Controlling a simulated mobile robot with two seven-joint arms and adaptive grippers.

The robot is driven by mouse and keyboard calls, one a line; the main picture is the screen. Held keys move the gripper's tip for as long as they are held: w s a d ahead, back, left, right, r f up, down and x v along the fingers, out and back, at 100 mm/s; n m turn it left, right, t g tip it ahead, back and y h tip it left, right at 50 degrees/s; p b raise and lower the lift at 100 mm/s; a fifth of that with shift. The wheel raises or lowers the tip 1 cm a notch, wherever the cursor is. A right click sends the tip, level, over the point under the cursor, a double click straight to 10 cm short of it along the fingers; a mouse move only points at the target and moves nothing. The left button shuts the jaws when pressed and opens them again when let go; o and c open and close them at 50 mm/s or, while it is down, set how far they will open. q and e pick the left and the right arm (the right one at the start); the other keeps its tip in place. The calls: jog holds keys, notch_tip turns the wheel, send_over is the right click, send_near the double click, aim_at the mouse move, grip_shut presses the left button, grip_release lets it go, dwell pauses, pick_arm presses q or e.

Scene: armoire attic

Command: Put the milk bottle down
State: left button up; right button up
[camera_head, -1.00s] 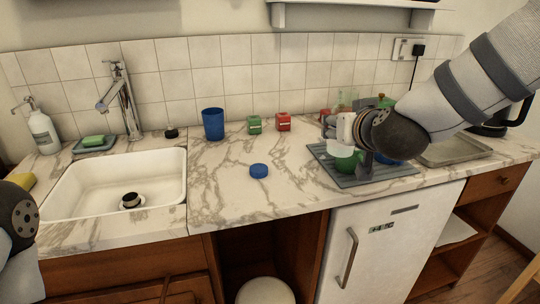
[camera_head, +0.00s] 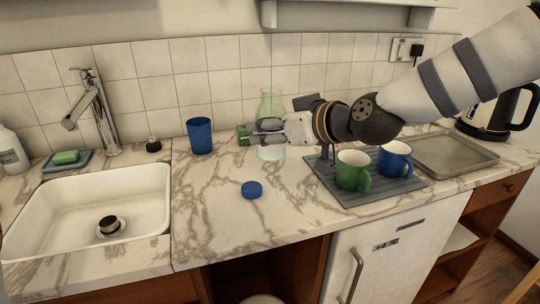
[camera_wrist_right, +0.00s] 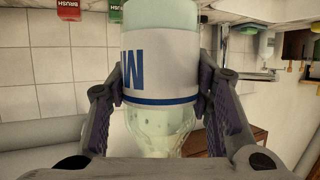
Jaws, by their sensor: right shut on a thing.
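The milk bottle (camera_head: 271,104) is clear glass with pale, greenish contents, and it stands upright in the head view. My right gripper (camera_head: 262,131) reaches in from the right and is shut on its middle. In the right wrist view the bottle (camera_wrist_right: 160,60) sits between both finger pads of the gripper (camera_wrist_right: 162,95), with a white and blue label showing. The bottle's base is at or just above the marble counter (camera_head: 215,215); I cannot tell if it touches. My left gripper is out of view.
A blue cup (camera_head: 200,136) stands left of the bottle, and a blue cap (camera_head: 252,189) lies in front. A green mug (camera_head: 352,170) and a blue mug (camera_head: 395,158) stand on a grey mat (camera_head: 370,194). The sink (camera_head: 85,205) is at left.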

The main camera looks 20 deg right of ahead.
jog(key=w+f, duration=0.2)
jog(key=w+d+f+b, duration=0.1)
jog(key=f, duration=0.1)
jog(key=w+f, duration=0.2)
jog(key=shift+w+d+f+b, duration=0.15)
jog(key=shift+w+d+b, duration=0.1)
jog(key=shift+w+b, duration=0.1)
jog(key=f, duration=0.3)
jog(key=shift+w+d+f+b, duration=0.1)
jog(key=shift+w+f+b, duration=0.2)
jog(key=shift+r, duration=0.2)
jog(key=shift+f, duration=0.2)
jog(key=o, duration=1.4)
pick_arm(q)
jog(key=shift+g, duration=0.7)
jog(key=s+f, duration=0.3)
